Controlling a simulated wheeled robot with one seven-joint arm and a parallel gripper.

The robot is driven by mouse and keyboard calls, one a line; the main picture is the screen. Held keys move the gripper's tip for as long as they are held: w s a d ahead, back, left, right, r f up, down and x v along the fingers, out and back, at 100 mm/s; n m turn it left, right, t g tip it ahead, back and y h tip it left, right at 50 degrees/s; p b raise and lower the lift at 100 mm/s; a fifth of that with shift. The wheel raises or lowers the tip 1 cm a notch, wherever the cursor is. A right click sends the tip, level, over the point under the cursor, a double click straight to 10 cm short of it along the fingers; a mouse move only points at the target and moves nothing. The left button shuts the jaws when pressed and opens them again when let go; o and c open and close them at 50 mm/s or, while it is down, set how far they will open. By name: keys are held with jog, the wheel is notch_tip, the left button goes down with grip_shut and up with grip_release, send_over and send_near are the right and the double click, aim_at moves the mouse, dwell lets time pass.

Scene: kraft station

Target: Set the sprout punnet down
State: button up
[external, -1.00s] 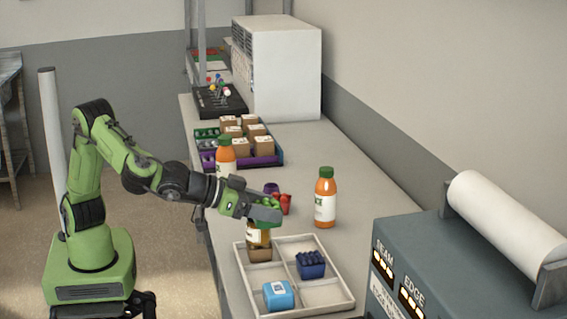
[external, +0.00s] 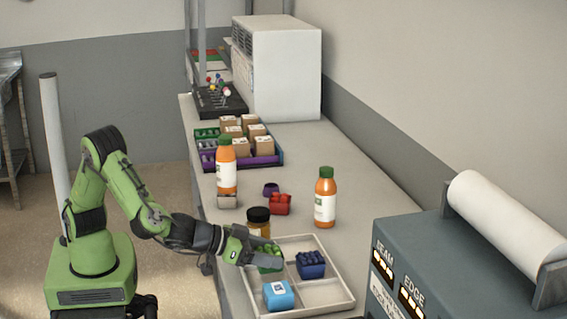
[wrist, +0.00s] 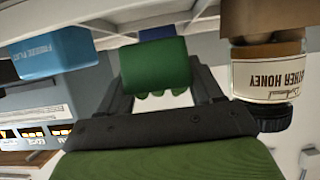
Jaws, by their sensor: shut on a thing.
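The sprout punnet is a green, lumpy-topped block (external: 269,261), held between the fingers of my gripper (external: 258,260). It is at the back left compartment of the pale divided tray (external: 335,270). Whether it touches the tray floor cannot be told. In the wrist view, the green punnet (wrist: 155,65) sits between the dark fingers of my gripper (wrist: 165,88), and the picture is upside down. A dark blue punnet (external: 311,267) is in the back right compartment and a light blue box (external: 278,295) in the front left one. The front right compartment is empty.
A honey jar (external: 258,228) with a black lid stands close behind the tray, beside my gripper. Two orange bottles (external: 226,170) (external: 325,200), a red punnet (external: 280,205) and a small purple item (external: 271,188) stand further back. A grey machine (external: 430,265) is at right.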

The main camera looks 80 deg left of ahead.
jog(key=shift+f+b, duration=0.75)
jog(key=shift+f, duration=0.95)
jog(key=o, duration=1.2)
jog(key=shift+r, duration=0.1)
jog(key=shift+c, duration=0.2)
jog(key=shift+r+p, duration=0.1)
jog(key=shift+p, duration=0.6)
